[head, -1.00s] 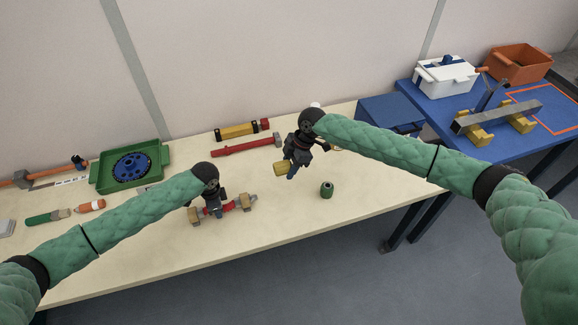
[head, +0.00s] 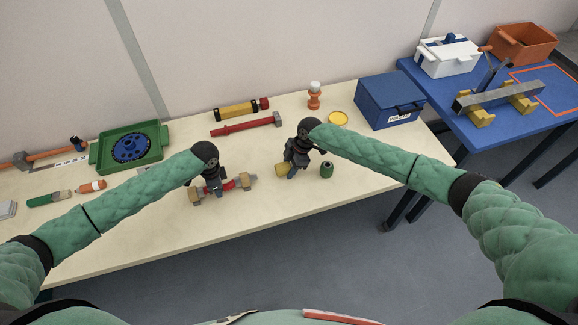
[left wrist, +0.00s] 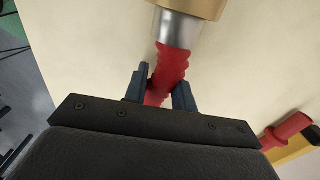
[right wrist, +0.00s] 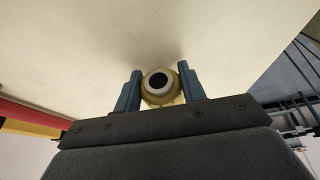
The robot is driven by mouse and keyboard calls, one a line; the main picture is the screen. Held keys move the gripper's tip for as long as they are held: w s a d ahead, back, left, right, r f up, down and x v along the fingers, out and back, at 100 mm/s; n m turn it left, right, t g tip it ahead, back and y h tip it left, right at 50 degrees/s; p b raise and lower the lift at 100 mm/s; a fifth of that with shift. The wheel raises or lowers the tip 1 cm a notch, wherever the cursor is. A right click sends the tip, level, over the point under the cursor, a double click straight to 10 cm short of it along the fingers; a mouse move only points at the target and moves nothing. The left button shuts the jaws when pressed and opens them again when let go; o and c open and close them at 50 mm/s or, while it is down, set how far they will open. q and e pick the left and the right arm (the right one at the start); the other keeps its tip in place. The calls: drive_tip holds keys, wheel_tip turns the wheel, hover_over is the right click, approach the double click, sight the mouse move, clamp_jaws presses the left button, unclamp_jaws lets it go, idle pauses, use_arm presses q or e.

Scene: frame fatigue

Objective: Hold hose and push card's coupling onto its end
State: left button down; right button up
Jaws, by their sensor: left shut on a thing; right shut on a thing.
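A short red hose (head: 229,186) with a silver sleeve and a tan-gold fitting at each end is low over the table, left of centre. My left gripper (head: 217,191) is shut on its red part; the left wrist view shows the hose (left wrist: 168,68) between the blue fingers. My right gripper (head: 290,172) is shut on a yellow coupling (head: 281,170), to the right of the hose and apart from it. In the right wrist view the coupling's round, pale-rimmed dark opening (right wrist: 160,82) faces the camera. Whether the hose touches the table is unclear.
A dark green coupling-like cylinder (head: 326,169) stands just right of my right gripper. Behind are a red-handled hammer (head: 246,126), a yellow level (head: 240,108), an orange bottle (head: 314,98), a yellow disc (head: 338,118) and a blue box (head: 389,100). A green tray (head: 98,160) stands left.

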sight(276, 167)
drive_tip(key=shift+s+a, duration=0.1)
drive_tip(key=shift+a, duration=0.05)
drive_tip(key=shift+s+a, duration=0.3)
drive_tip(key=shift+a, duration=0.6)
drive_tip(key=shift+s+a, duration=0.3)
drive_tip(key=shift+a, duration=0.55)
drive_tip(key=shift+s+a, duration=0.3)
drive_tip(key=shift+a, duration=0.6)
drive_tip(key=shift+s+a, duration=0.3)
drive_tip(key=shift+a, duration=0.55)
drive_tip(key=shift+s+a, duration=0.25)
drive_tip(key=shift+a, duration=0.55)
idle(0.5)
drive_tip(key=o, duration=0.9)
drive_tip(key=shift+o, duration=0.2)
drive_tip(key=shift+r, duration=0.1)
drive_tip(key=v, duration=1.1)
drive_tip(key=shift+w+d+r, duration=0.1)
drive_tip(key=shift+d+r, duration=0.05)
drive_tip(key=shift+r, duration=0.25)
